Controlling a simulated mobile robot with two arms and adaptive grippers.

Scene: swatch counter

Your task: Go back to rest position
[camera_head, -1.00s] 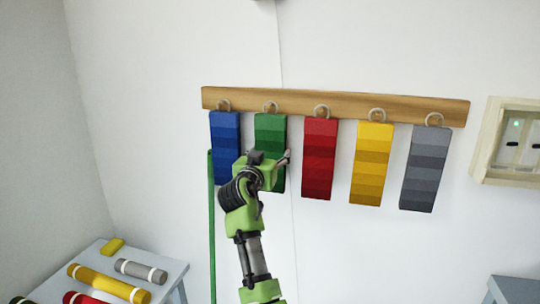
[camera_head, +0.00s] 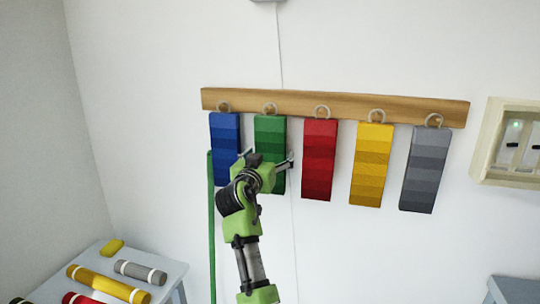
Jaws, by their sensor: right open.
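My right gripper (camera_head: 268,161) is open in front of the green swatch strip (camera_head: 270,128), its two fingers spread left and right. It covers the lower part of that strip; I cannot tell whether it touches it. The green strip hangs from a ring on the wooden wall rail (camera_head: 335,106). My left gripper is not in view.
Blue (camera_head: 224,135), red (camera_head: 319,160), yellow (camera_head: 371,165) and grey (camera_head: 424,170) strips hang on the same rail. A pale wall box (camera_head: 487,150) is at right. A side table (camera_head: 172,268) at lower left holds several rolls. A narrow green upright (camera_head: 211,230) stands left of my arm.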

